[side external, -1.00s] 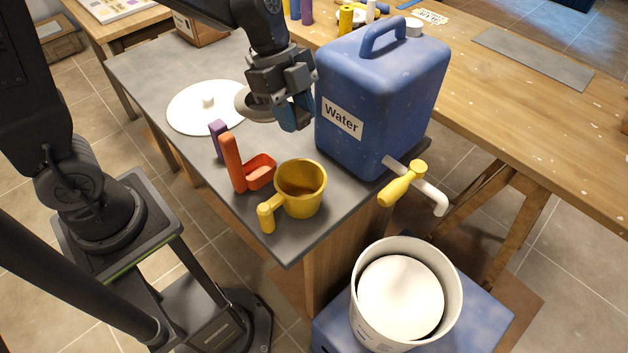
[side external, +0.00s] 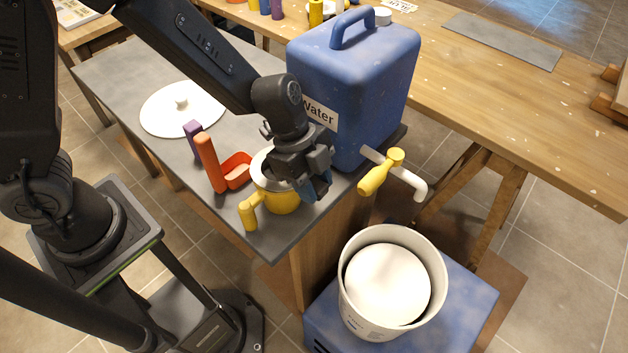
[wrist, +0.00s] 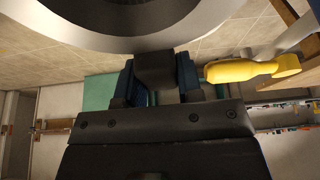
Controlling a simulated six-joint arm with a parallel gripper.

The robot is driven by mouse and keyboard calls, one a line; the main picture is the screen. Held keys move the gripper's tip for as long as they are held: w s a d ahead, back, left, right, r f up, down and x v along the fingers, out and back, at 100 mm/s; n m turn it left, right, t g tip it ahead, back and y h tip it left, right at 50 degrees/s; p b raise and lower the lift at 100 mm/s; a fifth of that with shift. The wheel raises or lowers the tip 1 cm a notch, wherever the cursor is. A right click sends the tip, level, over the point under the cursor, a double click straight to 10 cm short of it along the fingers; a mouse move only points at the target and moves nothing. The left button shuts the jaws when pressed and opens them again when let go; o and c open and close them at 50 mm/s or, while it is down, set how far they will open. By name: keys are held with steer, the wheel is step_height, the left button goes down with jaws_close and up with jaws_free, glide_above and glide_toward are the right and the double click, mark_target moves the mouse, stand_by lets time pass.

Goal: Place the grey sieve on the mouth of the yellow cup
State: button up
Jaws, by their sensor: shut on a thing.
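The yellow cup (side external: 285,204) stands on the grey tabletop near its front corner, its handle to the left. The grey sieve (side external: 259,167) is over the cup's mouth in the side view, partly hidden by my gripper (side external: 314,186). I cannot tell whether its rim touches the cup or hovers just above. In the wrist view the round grey sieve (wrist: 112,41) fills the top edge, and my gripper (wrist: 156,76) is shut on its dark grip. The cup's mouth is mostly hidden.
The blue water container (side external: 352,85) stands close behind my gripper, its yellow tap (side external: 380,172) to the right. An orange scoop-like item (side external: 211,163), a purple block (side external: 194,139) and a white lid (side external: 182,108) are to the left. A white bucket (side external: 347,308) stands below, off the table.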

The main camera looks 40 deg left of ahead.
steer(key=shift+f, duration=0.15)
steer(key=o, duration=1.1)
steer(key=shift+c, duration=0.2)
steer(key=v, duration=1.1)
steer(key=s+a+r+n+t+y, duration=0.4)
steer(key=s+a+r+n, duration=0.5)
steer(key=a+n, duration=0.5)
steer(key=shift+s+r+n+t, duration=0.15)
steer(key=shift+s+n+t, duration=0.55)
steer(key=shift+s+n, duration=0.85)
steer(key=shift+w+a, duration=0.1)
steer(key=shift+w, duration=0.1)
